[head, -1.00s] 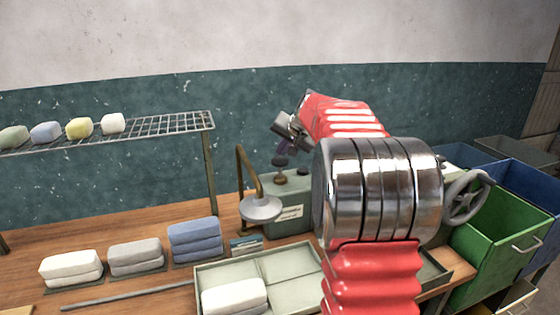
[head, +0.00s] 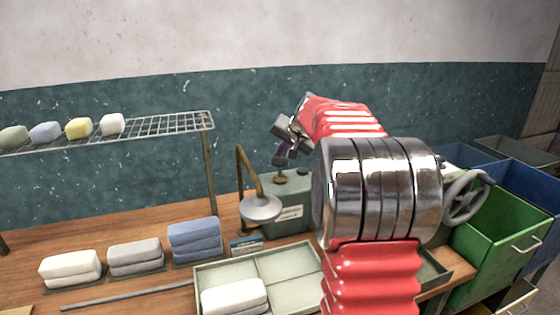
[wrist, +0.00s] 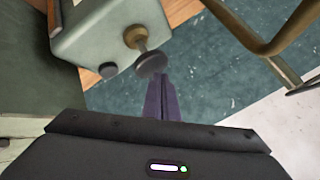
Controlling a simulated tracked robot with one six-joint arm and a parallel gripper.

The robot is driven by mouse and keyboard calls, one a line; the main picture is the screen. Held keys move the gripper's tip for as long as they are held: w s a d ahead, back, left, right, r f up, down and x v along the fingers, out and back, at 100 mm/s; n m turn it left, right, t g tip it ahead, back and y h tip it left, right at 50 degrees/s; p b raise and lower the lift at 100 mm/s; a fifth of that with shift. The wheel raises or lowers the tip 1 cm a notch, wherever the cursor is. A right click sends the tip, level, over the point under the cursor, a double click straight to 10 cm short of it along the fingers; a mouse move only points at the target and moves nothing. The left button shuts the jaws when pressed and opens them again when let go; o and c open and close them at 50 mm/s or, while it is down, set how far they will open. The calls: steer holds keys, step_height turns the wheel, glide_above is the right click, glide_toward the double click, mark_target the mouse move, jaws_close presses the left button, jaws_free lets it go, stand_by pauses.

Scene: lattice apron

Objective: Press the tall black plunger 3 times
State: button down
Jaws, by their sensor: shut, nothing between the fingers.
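The tall black plunger (wrist: 151,65) stands on a brass collar on top of a grey-green box (head: 292,217). In the wrist view its dark round cap is at upper middle. In the head view the plunger (head: 280,163) is small and partly covered by my fingers. My gripper (wrist: 163,80) is shut and empty, its purple fingers pointing at the cap. In the head view my gripper (head: 282,158) is right above the plunger. I cannot tell whether the fingertips touch the cap. A shorter black knob (wrist: 108,70) sits beside the plunger on the same box.
A lamp with a pale round shade (head: 261,208) stands just left of the box. A divided tray (head: 290,268) lies in front. A wire rack (head: 170,124) is at left, and a handwheel (head: 465,198) and green bin (head: 505,240) are at right.

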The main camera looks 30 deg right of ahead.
mark_target(281, 160)
steer(key=shift+f, duration=1.8)
stand_by(2.5)
steer(key=shift+r, duration=2.15)
steer(key=shift+r, duration=0.15)
steer(key=shift+r, duration=2.4)
